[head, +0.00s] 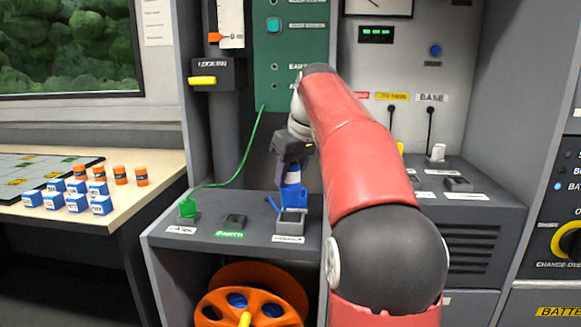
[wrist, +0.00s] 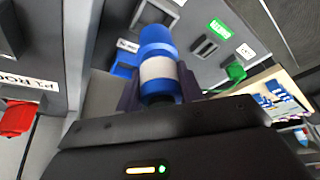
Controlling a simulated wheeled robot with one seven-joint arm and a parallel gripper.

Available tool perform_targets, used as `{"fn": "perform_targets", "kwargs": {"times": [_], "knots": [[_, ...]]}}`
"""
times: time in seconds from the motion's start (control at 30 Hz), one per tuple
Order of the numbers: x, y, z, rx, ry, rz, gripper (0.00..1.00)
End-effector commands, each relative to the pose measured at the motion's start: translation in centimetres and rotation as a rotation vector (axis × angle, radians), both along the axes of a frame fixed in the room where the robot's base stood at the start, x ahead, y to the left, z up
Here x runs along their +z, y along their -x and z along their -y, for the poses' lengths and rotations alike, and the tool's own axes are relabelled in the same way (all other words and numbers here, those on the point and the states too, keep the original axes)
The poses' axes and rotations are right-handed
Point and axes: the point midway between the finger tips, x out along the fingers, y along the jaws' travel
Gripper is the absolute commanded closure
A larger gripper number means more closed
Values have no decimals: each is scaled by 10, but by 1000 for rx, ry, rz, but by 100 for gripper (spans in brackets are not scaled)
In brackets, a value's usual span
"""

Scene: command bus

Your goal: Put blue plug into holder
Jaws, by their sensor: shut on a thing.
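My gripper (head: 290,168) is shut on the blue plug (head: 293,198), which has a white band and hangs upright below the fingers. In the wrist view, the plug (wrist: 157,42) sits between the two dark fingers. In the head view, the plug's lower end is at a small grey holder (head: 290,226) with a white label on the grey console. I cannot tell whether the plug is in the holder or just above it. A blue part (wrist: 125,62) shows beside the plug in the wrist view.
A green plug (head: 187,208) with a green cable stands left on the console (head: 210,247). A dark holder (head: 234,220) with a green label lies between. An orange reel (head: 250,296) is below. Blue blocks (head: 75,203) and orange cylinders stand on the left table. My red arm hides the console's middle.

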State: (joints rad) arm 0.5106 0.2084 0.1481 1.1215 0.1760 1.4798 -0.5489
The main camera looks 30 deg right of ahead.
Motion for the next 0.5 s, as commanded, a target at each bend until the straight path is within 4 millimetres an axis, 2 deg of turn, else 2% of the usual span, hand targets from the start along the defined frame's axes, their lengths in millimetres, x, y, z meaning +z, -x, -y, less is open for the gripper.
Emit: {"fn": "perform_targets", "kwargs": {"times": [0.5], "knots": [[-28, 0, 0, 0, 0, 0, 90]]}}
